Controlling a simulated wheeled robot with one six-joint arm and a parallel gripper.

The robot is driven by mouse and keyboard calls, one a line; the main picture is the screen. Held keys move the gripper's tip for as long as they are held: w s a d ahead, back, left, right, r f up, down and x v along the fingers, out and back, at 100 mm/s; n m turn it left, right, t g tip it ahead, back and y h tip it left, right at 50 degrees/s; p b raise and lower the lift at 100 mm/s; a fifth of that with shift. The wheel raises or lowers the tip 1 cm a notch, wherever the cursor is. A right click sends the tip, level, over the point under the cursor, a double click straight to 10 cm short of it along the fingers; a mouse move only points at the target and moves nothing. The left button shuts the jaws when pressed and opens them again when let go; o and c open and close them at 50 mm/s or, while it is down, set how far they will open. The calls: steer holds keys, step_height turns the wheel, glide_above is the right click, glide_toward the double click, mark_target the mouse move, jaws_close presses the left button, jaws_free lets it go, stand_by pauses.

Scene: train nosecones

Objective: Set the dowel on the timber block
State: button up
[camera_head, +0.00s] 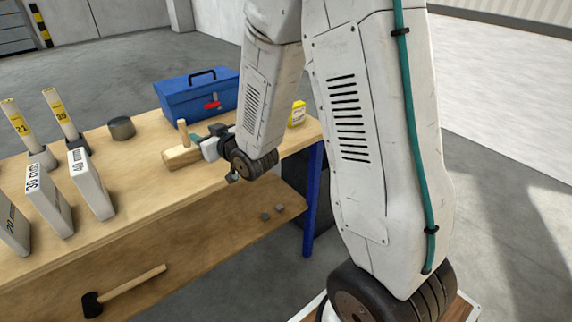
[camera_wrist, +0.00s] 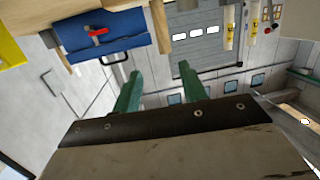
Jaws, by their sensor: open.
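The timber block (camera_head: 181,158) is a pale wooden piece lying on the bench near my arm. The dowel (camera_head: 183,131) is a short light-wood rod standing upright at the block, seemingly on its top; its exact foot contact is unclear. In the wrist view the dowel (camera_wrist: 160,27) shows beyond my fingertips, roughly in line with the gap between them. My gripper (camera_head: 195,143), with green fingers, is beside the dowel and block, partly hidden by my arm. In the wrist view my gripper (camera_wrist: 162,82) is open, with nothing between its fingers.
A blue toolbox (camera_head: 197,95) stands behind the block, and a yellow item (camera_head: 297,115) sits at the right end of the bench (camera_head: 132,173). A grey metal cylinder (camera_head: 121,128), labelled tubes (camera_head: 61,115) and upright gauge plates (camera_head: 92,185) stand left. A mallet (camera_head: 125,290) lies on the lower shelf.

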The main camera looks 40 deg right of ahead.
steer(key=s+r+g, duration=0.3)
steer(key=s+g, duration=0.2)
steer(key=s, duration=0.7)
steer(key=s+r+m+g+h, duration=0.1)
steer(key=s+r+g, duration=0.2)
steer(key=s, duration=0.9)
steer(key=s+r+g+h, duration=0.1)
steer(key=s+r+g, duration=0.3)
steer(key=s+g, duration=0.3)
steer(key=s, duration=0.5)
steer(key=shift+s+d+m, duration=0.3)
steer(key=shift+s+d, duration=0.1)
